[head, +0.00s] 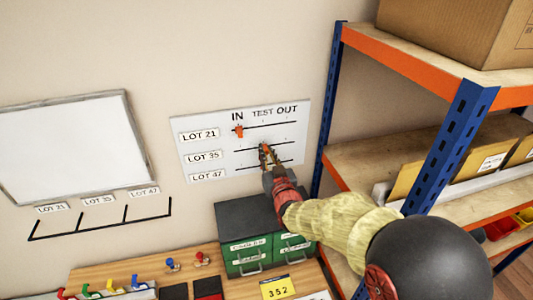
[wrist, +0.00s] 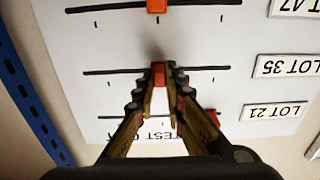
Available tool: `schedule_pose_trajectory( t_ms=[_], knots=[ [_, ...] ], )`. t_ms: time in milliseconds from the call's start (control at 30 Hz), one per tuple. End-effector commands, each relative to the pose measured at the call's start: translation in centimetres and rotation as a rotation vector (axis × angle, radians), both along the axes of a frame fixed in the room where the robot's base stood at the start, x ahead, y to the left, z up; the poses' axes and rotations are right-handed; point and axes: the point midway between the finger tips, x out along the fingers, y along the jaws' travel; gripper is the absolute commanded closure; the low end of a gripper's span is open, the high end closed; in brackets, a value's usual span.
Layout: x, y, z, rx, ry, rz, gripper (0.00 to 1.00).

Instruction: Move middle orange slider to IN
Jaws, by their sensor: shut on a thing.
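The white board (head: 215,140) on the wall has three black rails under IN, TEST and OUT, with rows LOT 21, LOT 35 and LOT 47. The middle orange slider (wrist: 158,74) is on the LOT 35 rail at its middle mark, under TEST. My gripper (head: 267,154) reaches up to the board and is shut on this slider; in the wrist view, turned upside down, the fingertips (wrist: 158,82) sit at its two sides. The LOT 21 slider (head: 239,131) is at IN. The LOT 47 slider (wrist: 156,5) is at its middle mark.
A blue and orange shelf rack (head: 440,150) stands close on the right of the board. A green drawer cabinet (head: 240,213) is below it on the wooden bench (head: 115,258). A whiteboard (head: 70,145) hangs to the left. The rail between the middle slider and IN looks clear.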

Motion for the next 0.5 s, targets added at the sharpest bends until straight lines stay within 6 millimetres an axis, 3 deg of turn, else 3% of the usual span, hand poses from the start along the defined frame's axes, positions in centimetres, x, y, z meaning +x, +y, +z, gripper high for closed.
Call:
schedule_pose_trajectory(
  t_ms=[500],
  knots=[
    [-0.05, 0.35, -0.05, 0.000, -0.001, 0.001, 1.00]
  ],
)
